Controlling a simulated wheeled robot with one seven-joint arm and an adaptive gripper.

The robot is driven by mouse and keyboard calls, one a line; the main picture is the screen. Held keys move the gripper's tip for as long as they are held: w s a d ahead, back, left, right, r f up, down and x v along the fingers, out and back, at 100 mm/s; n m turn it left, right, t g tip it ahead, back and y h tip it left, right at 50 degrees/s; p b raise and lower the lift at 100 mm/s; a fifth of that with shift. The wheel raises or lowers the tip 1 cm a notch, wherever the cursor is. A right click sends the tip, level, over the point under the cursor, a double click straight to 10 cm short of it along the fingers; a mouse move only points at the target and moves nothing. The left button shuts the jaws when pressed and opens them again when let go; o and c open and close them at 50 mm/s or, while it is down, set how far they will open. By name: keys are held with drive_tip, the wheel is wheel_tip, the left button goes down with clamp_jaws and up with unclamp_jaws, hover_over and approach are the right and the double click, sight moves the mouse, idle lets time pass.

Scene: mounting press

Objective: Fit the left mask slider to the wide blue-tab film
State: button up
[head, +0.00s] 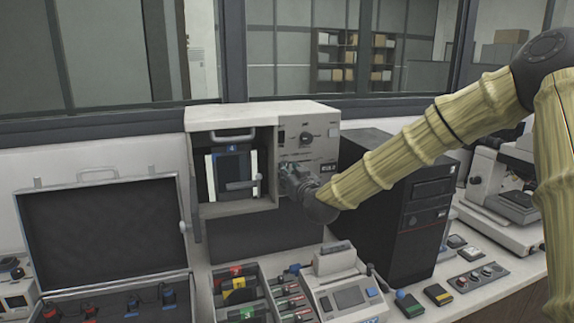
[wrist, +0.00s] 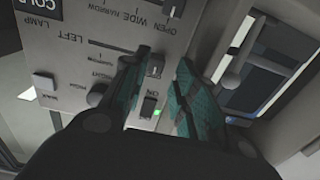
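The wide blue-tab film shows in the window of the mounting press (head: 262,112), a dark frame with a blue tab (head: 231,149) at its top edge. My gripper (head: 294,180) is at the lower part of the press's control panel. In the wrist view, which is upside down, my gripper's two teal-padded fingers (wrist: 158,68) are apart. A RIGHT label and another small knob (wrist: 97,94) sit beside the left-hand finger.
A lever (head: 243,185) crosses the press window's front. A black computer tower (head: 400,210) stands right of the press. An open case (head: 100,225) and film trays (head: 240,295) are in front.

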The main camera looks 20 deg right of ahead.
sight(287, 165)
drive_tip(key=shift+w+d+r, duration=0.1)
drive_tip(key=shift+w+d, duration=0.15)
drive_tip(key=shift+w, duration=0.45)
drive_tip(key=shift+w+d+r+p, duration=0.15)
drive_tip(key=shift+w+r+p, duration=0.05)
drive_tip(key=shift+p, duration=0.1)
drive_tip(key=shift+w+a+r, duration=0.15)
drive_tip(key=shift+a+r, duration=0.05)
drive_tip(key=shift+r, duration=0.25)
drive_tip(key=shift+w+d+f, duration=0.1)
drive_tip(key=shift+w+f, duration=0.15)
drive_tip(key=shift+w, duration=0.35)
drive_tip(key=shift+w+a+f, duration=0.1)
drive_tip(key=shift+a, duration=0.1)
drive_tip(key=c, duration=0.5)
drive_tip(key=shift+d, duration=0.15)
clamp_jaws()
